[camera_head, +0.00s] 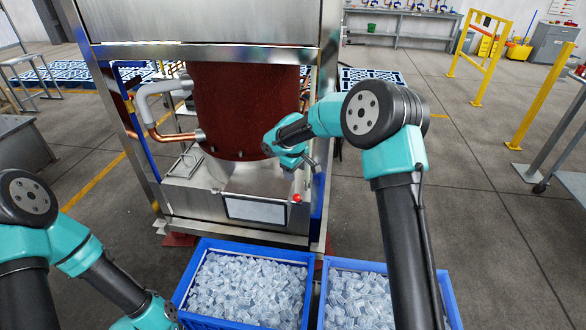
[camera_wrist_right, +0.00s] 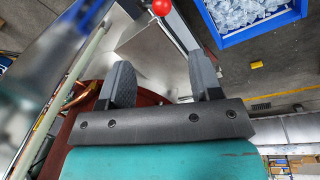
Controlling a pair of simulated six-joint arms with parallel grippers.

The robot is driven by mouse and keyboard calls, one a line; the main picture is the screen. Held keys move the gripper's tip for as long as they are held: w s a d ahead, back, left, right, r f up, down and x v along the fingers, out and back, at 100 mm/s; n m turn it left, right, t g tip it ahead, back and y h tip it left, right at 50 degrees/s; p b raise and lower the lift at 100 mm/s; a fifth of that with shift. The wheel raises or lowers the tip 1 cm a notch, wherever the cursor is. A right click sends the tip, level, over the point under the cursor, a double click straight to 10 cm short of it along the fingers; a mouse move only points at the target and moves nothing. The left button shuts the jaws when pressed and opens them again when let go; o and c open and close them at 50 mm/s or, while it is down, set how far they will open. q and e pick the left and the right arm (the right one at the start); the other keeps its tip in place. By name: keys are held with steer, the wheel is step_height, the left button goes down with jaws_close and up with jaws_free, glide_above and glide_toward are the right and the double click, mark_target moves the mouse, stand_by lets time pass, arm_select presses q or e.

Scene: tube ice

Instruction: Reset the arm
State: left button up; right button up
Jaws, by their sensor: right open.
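My right arm reaches in from the lower right and bends at its elbow toward the ice machine (camera_head: 245,100). Its gripper (camera_head: 312,162) is near the machine's right front post, above the red-knobbed lever (camera_head: 297,198). In the right wrist view the gripper (camera_wrist_right: 162,80) has its two dark fingers spread, with nothing between them. The red knob (camera_wrist_right: 161,7) shows beyond the fingertips there, apart from them. My left arm is low at the left. Its wrist reaches the bottom edge, and its fingers cannot be seen.
Two blue crates, left (camera_head: 180,291) and right (camera_head: 455,302), stand in front of the machine, filled with clear tube ice (camera_head: 245,290). Yellow barriers (camera_head: 480,55) stand at the back right. The floor (camera_head: 500,190) at right is mostly clear.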

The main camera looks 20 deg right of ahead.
steer(key=shift+f, duration=0.1)
steer(key=s+a+f+m+g+y, duration=0.15)
steer(key=s+f+m+y, duration=0.25)
steer(key=s+f, duration=1.45)
steer(key=s+d+f+m, duration=0.1)
steer(key=s+f+m, duration=0.1)
steer(key=s, duration=0.7)
steer(key=s+f+m, duration=0.3)
steer(key=s+f, duration=0.1)
steer(key=s, duration=0.4)
steer(key=shift+s+d+t+y, duration=0.35)
steer(key=shift+y, duration=0.05)
steer(key=shift+f, duration=0.1)
